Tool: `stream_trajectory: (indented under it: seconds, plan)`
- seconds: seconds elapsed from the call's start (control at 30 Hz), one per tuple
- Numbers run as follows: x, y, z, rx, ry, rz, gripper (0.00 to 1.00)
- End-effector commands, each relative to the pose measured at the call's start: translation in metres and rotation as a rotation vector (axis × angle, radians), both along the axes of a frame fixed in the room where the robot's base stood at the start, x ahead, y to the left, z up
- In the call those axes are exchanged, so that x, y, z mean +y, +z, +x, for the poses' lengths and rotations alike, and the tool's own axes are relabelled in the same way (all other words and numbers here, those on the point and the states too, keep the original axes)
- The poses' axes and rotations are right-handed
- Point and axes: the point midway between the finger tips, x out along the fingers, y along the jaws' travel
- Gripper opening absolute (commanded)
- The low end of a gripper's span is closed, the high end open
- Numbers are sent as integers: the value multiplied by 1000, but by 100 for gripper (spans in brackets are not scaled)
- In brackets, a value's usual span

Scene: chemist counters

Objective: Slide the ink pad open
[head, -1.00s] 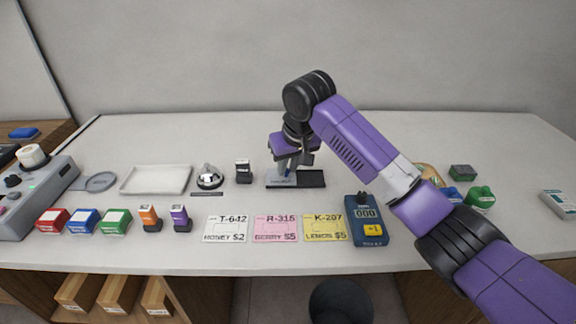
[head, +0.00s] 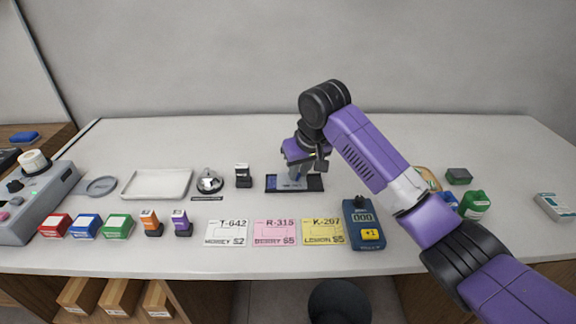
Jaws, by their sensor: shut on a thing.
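The ink pad (head: 273,184) lies in the middle of the counter as a flat dark tray. Blue pad surface shows at its left end. A pale grey sliding cover (head: 292,184) sits around the middle of the tray. My gripper (head: 297,178) points down over the tray and is shut on the ink pad's cover. The fingers hide part of the cover, so its exact edges are hard to make out. A dark strip of tray shows at the right end.
A black stamp (head: 243,175) stands just left of the pad, with a silver bell (head: 209,181) and white tray (head: 157,183) beyond it. Three price cards (head: 274,232) and a blue counter device (head: 363,224) lie in front. The counter behind is clear.

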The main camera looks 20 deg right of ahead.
Motion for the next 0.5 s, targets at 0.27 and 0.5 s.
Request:
stream_trajectory:
  seconds: [0.27,0.5]
  plan:
    - [-35,2,-11,0,-2,0,0]
    - [-36,1,-11,-2,-2,-1,0]
